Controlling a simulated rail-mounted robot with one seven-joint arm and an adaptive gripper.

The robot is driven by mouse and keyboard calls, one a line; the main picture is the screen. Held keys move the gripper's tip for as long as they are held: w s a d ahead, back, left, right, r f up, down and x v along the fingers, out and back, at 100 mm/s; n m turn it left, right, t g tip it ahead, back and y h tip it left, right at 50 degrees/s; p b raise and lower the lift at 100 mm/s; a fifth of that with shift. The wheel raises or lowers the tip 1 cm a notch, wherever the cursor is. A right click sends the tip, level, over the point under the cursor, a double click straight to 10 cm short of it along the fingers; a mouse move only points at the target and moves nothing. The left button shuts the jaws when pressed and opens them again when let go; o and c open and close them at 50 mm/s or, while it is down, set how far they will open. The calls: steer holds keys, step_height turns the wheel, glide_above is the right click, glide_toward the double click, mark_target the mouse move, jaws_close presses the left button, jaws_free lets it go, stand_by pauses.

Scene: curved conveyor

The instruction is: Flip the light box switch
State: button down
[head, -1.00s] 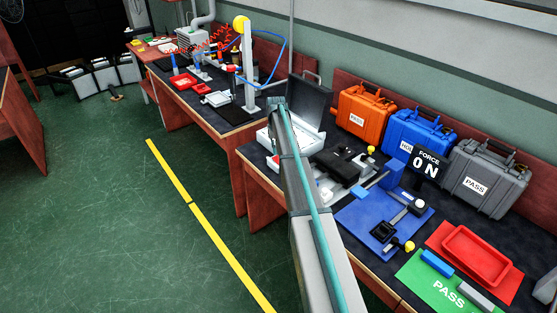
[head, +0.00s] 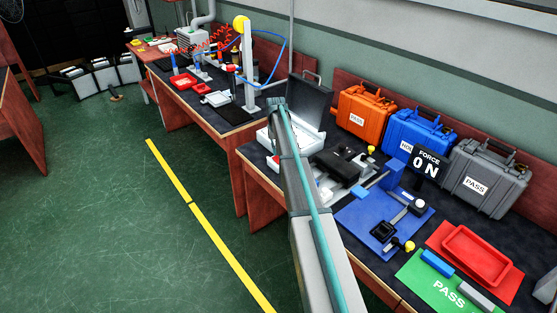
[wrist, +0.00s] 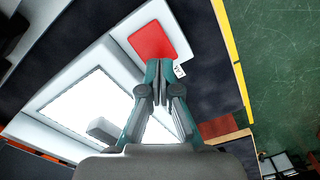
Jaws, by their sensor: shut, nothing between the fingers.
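The light box is a white case with a bright panel (wrist: 85,108) in the wrist view. In the head view its white body (head: 312,141) stands on the bench under a raised grey lid (head: 308,101), partly hidden by my arm. A red square switch (wrist: 150,38) sits on the white frame beside the panel in the wrist view. My gripper (wrist: 159,68) is shut and empty. Its fingertips overlap the lower edge of the red switch in that view; I cannot tell whether they touch it. My gripper is not clearly visible in the head view.
A grey block (wrist: 102,129) lies at the panel's edge. A small white label (wrist: 180,70) is beside my fingertips. Right of the light box are a black device (head: 340,167), a blue mat (head: 352,222) and several cases at the back. The green floor (head: 130,235) is open.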

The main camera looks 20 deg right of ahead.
mark_target(276, 157)
steer(key=shift+f+b, duration=0.35)
steer(key=shift+f, duration=0.65)
stand_by(0.4)
steer(key=shift+r, duration=0.1)
steer(key=shift+r+p, duration=1.6)
steer(key=shift+r, duration=1.85)
steer(key=s+a+f+n, duration=0.1)
steer(key=s+a+f, duration=0.4)
steer(key=s+a, duration=0.35)
steer(key=s+a+f+n, duration=0.1)
steer(key=s+a+f, duration=0.5)
steer(key=s, duration=0.4)
steer(key=s+a+f, duration=0.2)
steer(key=s+a, duration=0.2)
steer(key=s, duration=0.3)
steer(key=s+a+f+n, duration=0.1)
steer(key=s+a, duration=0.3)
steer(key=s, duration=0.4)
steer(key=s+a+f, duration=0.2)
steer(key=s+a, duration=0.2)
steer(key=s, duration=0.3)
steer(key=s+f+g, duration=0.3)
steer(key=s+f, duration=0.6)
steer(key=s, duration=0.5)
steer(key=s+f+g, duration=0.3)
steer(key=s+f, duration=0.5)
steer(key=s, duration=0.6)
steer(key=shift+s+d+f+g, duration=0.2)
steer(key=shift+s+f+g, duration=0.1)
steer(key=shift+f+g, duration=0.1)
